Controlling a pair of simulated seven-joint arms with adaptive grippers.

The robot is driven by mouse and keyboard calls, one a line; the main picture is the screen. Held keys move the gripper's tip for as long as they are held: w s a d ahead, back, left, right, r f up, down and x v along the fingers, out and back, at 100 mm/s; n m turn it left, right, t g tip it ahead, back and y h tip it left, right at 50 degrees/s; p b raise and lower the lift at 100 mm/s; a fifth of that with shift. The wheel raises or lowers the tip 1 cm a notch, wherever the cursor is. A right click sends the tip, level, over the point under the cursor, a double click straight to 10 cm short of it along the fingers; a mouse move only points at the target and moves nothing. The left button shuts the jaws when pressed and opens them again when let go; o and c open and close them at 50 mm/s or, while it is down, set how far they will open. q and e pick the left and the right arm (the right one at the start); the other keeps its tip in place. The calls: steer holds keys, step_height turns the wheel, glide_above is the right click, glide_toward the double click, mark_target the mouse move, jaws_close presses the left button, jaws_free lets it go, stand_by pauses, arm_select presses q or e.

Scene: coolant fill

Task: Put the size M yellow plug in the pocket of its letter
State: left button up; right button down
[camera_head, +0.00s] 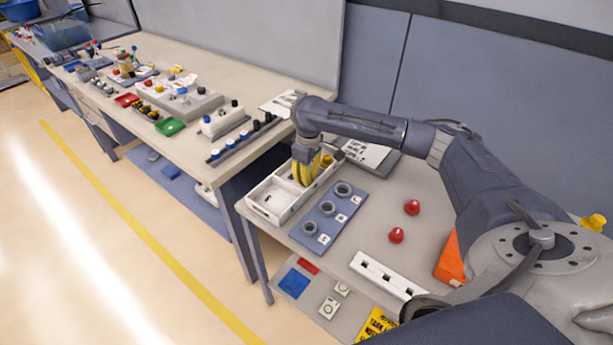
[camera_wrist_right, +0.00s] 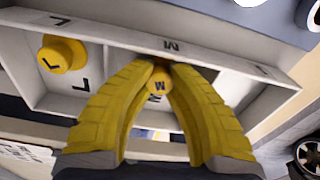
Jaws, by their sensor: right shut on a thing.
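The white tray (camera_head: 268,205) has pockets marked L, M and S, and its wall (camera_wrist_right: 112,34) shows in the wrist view. A yellow plug marked L (camera_wrist_right: 62,54) sits in the L pocket; it also shows in the head view (camera_head: 327,159). My right gripper (camera_head: 303,180) points down into the tray's middle. In the wrist view its yellow fingers (camera_wrist_right: 160,68) are shut on the yellow plug marked M (camera_wrist_right: 157,84). That plug is at the middle pocket, by the wall letter M; I cannot tell whether it touches the floor. My left gripper is out of view.
A blue plate with several grey rings (camera_head: 325,210) lies right beside the tray. An orange block (camera_head: 452,260) is near my arm.

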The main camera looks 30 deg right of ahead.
steer(key=shift+f, duration=0.1)
steer(key=c, duration=1.4)
jaws_free()
steer(key=r, duration=1.2)
steer(key=shift+s+r, duration=0.1)
steer(key=shift+s, duration=0.15)
